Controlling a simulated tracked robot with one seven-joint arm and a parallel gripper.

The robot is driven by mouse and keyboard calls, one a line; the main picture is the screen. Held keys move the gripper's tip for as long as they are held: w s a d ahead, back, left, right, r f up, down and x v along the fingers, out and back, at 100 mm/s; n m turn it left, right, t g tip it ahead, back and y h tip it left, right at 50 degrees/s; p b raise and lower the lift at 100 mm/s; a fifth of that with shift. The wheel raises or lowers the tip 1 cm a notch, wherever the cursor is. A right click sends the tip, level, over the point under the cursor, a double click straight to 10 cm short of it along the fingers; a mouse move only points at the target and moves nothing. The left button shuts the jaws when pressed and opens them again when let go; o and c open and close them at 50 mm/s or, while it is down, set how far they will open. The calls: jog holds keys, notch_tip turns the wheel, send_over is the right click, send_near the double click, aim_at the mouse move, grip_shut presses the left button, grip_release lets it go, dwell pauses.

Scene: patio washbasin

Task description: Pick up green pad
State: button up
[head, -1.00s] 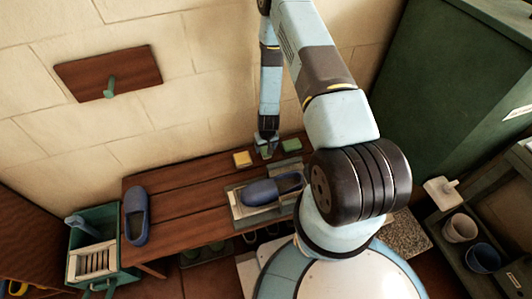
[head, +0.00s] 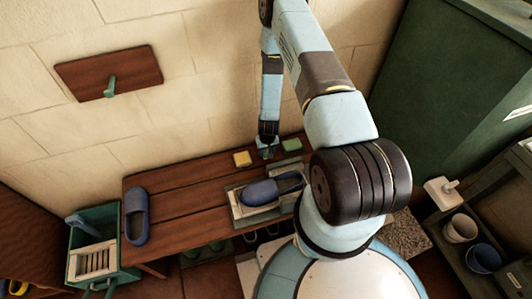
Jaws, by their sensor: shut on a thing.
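My gripper (head: 267,153) is low over the back of the wooden bench, pointing down, and it is shut on a small green pad, mostly hidden by the fingers. A yellow pad (head: 242,159) lies on the bench just left of it. Another green pad (head: 291,146) lies on the bench just right of it, apart from the fingers. I cannot tell whether the held pad touches the bench.
The wooden bench (head: 185,190) carries a blue clog (head: 136,216) at its left end and blue clogs (head: 262,192) on a tray in front of my gripper. A green crate (head: 118,250) stands left. A green cabinet (head: 440,90) stands right. The wall is close behind.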

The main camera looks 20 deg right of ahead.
jog(key=c, duration=0.3)
jog(key=shift+w+r, duration=0.1)
jog(key=shift+r, duration=0.4)
notch_tip(320, 180, up, 2)
jog(key=shift+r, duration=0.25)
jog(key=s+r, duration=0.3)
jog(key=s, duration=0.1)
jog(key=s+a+r, duration=0.1)
jog(key=s+r, duration=0.2)
jog(key=s, duration=0.2)
jog(key=s+r, duration=0.3)
jog(key=s, duration=0.2)
jog(key=shift+a+r, duration=0.15)
jog(key=shift+r, duration=0.1)
